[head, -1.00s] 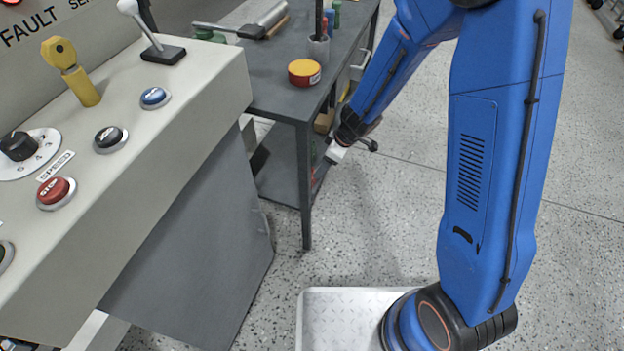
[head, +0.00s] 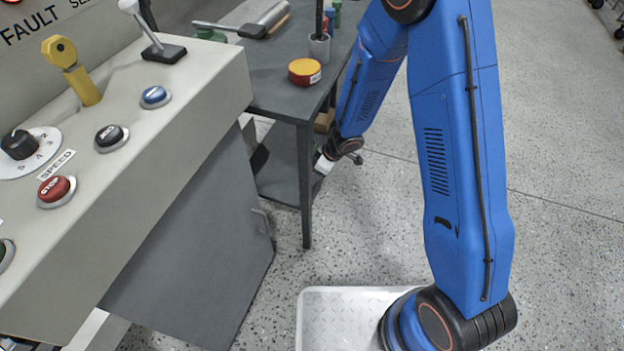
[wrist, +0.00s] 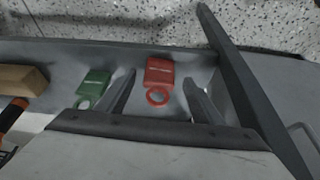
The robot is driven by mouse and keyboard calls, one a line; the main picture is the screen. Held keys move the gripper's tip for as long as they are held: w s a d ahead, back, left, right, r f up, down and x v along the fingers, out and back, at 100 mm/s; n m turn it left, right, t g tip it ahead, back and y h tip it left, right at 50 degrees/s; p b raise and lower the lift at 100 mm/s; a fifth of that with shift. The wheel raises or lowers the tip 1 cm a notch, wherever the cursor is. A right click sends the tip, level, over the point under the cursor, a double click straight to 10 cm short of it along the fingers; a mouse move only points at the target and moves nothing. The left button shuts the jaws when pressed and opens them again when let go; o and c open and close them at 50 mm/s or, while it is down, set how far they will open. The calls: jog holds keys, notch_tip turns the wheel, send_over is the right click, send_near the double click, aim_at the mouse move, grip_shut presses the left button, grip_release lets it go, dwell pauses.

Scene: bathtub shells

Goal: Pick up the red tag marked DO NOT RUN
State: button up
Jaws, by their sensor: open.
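The red tag (wrist: 158,72) lies flat on a grey shelf in the wrist view, its ring end toward my gripper. Its marking is too small to read. My gripper (wrist: 158,88) is open, and the tag shows between its two fingers, with no contact visible. In the head view my gripper (head: 324,164) is at the lower shelf of the grey bench, partly hidden by my arm and the bench leg. I cannot make out the tag in the head view.
A green tag (wrist: 94,84) lies just left of the left finger. A wooden block (wrist: 20,80) is farther left. A dark bench leg (wrist: 240,75) stands close on the right. The bench top (head: 275,85) is above the shelf. A control console (head: 170,125) stands left.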

jog(key=shift+x, duration=1.75)
jog(key=shift+w, duration=0.1)
jog(key=c, duration=1.1)
jog(key=shift+r, duration=0.15)
